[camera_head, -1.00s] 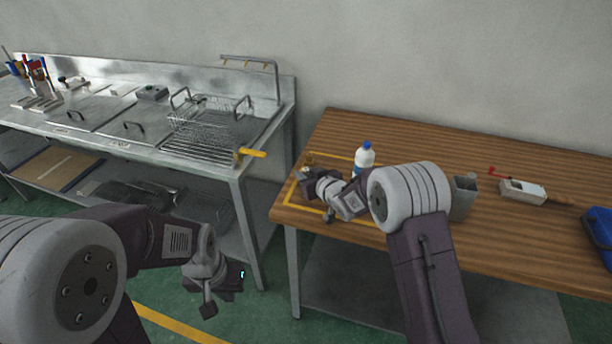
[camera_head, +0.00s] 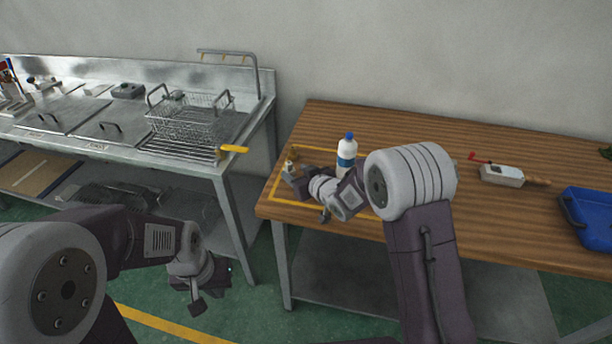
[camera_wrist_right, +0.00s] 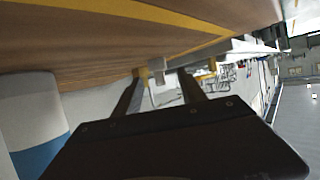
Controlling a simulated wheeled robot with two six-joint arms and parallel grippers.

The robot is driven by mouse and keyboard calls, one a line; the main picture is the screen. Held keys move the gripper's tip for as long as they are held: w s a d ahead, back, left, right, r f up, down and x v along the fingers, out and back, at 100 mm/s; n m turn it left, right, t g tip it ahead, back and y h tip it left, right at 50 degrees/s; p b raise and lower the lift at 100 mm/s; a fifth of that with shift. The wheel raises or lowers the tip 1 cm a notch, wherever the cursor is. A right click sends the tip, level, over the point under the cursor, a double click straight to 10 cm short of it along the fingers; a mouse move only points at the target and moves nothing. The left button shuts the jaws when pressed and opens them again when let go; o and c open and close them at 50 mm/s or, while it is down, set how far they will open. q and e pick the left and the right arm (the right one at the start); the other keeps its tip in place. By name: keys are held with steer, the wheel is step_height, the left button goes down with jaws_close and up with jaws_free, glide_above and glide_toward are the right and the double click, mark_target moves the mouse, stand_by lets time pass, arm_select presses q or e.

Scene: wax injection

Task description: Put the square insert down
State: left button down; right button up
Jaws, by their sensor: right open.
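My right gripper (camera_head: 287,171) is low at the table's left end, inside or at the edge of a yellow outlined square (camera_head: 324,148). In the right wrist view its two fingers (camera_wrist_right: 158,90) stand apart. A small pale and brass-coloured piece, perhaps the square insert (camera_head: 291,164), shows at the fingertips in the head view. In the right wrist view a small grey block (camera_wrist_right: 157,66) lies ahead between the fingertips, near the tabletop; I cannot tell contact. My left gripper (camera_head: 216,279) hangs beside the steel bench, over the floor; its jaws are unclear.
A white bottle with a blue cap (camera_head: 347,152) stands just right of my right gripper. A white tool with a red handle (camera_head: 502,175) and a blue tray (camera_head: 590,214) lie further right on the wooden table (camera_head: 440,140). A wire basket (camera_head: 190,117) sits on the steel bench.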

steer(key=v, duration=0.7)
steer(key=shift+d+r, duration=0.1)
steer(key=shift+r, duration=0.15)
